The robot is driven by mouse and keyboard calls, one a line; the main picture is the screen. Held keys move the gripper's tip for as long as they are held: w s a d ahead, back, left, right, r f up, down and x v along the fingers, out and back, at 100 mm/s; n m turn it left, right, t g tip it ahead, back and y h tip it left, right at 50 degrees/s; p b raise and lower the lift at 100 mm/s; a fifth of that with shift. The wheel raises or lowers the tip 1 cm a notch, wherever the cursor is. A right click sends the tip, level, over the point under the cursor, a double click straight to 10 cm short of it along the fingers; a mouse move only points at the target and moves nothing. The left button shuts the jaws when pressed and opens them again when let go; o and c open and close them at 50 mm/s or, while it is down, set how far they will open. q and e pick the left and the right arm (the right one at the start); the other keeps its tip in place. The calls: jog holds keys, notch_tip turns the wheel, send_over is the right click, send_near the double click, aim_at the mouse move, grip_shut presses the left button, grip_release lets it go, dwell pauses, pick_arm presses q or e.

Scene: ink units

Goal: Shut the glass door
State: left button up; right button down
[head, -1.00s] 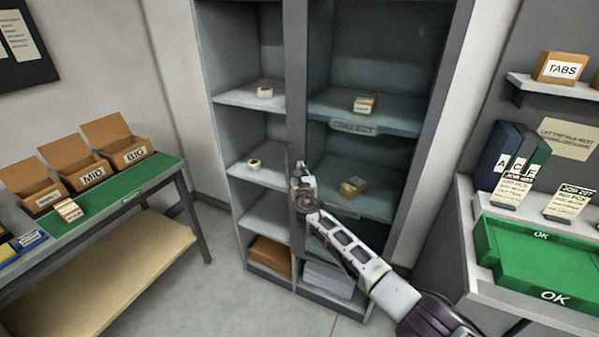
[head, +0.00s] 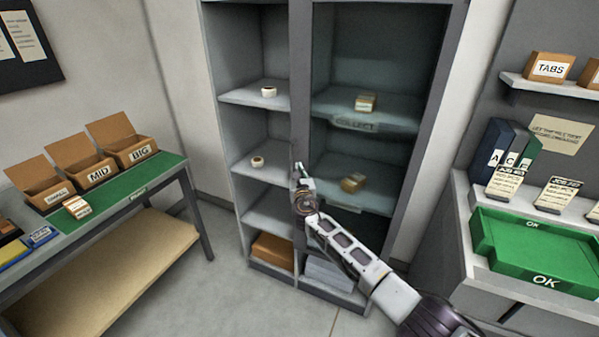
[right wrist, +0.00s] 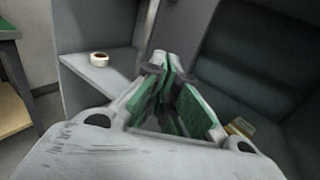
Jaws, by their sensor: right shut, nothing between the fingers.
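The tall grey cabinet (head: 222,130) stands in the middle of the head view. Its left bay is uncovered. Its right bay looks darker and tinted, as if behind the glass door (head: 375,60); I cannot tell whether the door is fully shut. My right gripper (head: 298,170) is shut and empty, in front of the upright (head: 300,90) between the bays. In the right wrist view its fingertips (right wrist: 168,66) meet near a pale vertical edge (right wrist: 147,30). I cannot tell whether they touch it. My left gripper is not in view.
Tape rolls (head: 268,91) and small boxes (head: 365,102) lie on the cabinet shelves. A green-topped bench (head: 150,180) with open cartons (head: 100,172) stands left. A counter with a green tray (head: 540,255) and binders (head: 508,150) stands right. The floor before the cabinet is clear.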

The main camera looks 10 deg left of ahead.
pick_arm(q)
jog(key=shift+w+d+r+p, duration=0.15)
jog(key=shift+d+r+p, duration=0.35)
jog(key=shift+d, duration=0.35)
pick_arm(e)
jog(key=s+a, duration=0.2)
jog(key=s, duration=0.7)
jog(key=shift+a+f, duration=0.15)
jog(key=shift+a, duration=0.1)
